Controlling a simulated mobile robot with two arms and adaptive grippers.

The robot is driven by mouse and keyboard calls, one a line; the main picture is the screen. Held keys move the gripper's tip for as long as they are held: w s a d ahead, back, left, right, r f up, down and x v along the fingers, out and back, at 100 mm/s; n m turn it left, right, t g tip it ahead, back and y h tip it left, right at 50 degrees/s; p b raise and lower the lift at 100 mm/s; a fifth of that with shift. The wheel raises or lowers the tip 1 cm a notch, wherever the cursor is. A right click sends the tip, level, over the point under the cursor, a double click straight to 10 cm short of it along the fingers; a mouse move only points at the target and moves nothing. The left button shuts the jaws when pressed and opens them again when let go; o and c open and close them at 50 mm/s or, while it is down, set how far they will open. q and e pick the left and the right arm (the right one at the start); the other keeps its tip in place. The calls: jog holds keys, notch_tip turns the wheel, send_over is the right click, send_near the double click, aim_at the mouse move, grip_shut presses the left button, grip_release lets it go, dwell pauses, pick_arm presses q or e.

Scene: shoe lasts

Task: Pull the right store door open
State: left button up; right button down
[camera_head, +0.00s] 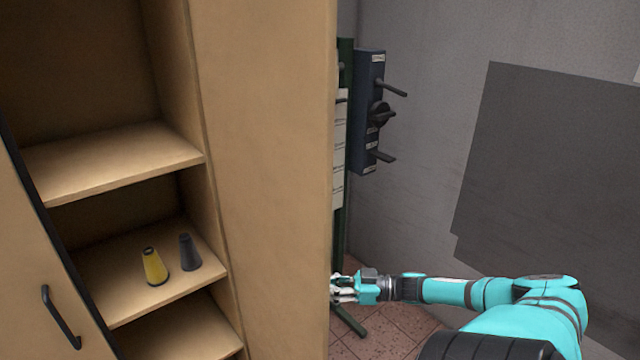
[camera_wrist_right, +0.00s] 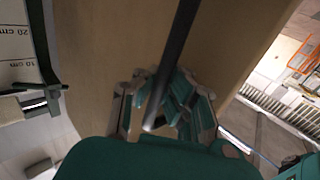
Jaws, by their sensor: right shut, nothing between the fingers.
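The right store door (camera_head: 265,150) is a tall tan panel standing swung out at the right of the open shelves. Its outer face and handle are hidden in the head view. In the right wrist view the tan door face (camera_wrist_right: 110,40) fills the middle, with a dark bar handle (camera_wrist_right: 180,45) running down to the fingers. My right gripper (camera_head: 340,289) is at the door's right edge, low down, partly hidden behind it. In the wrist view my right gripper (camera_wrist_right: 163,112) is shut with the handle overlapping its fingers; whether they touch is unclear. My left gripper is out of view.
The left door (camera_head: 25,265) with its dark handle (camera_head: 60,318) is at the left. A green stand (camera_head: 339,225) with a blue pegged panel (camera_head: 368,110) is behind the right door.

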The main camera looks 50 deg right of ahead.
jog(key=shift+s+a+f, duration=0.1)
jog(key=shift+s+f, duration=0.1)
jog(key=shift+f, duration=0.1)
jog(key=c, duration=1.4)
grip_release()
jog(key=shift+s+r, duration=0.2)
jog(key=shift+s, duration=0.1)
jog(key=shift+o, duration=0.3)
jog(key=shift+w, duration=0.1)
jog(key=shift+w, duration=0.15)
jog(key=v, duration=1.2)
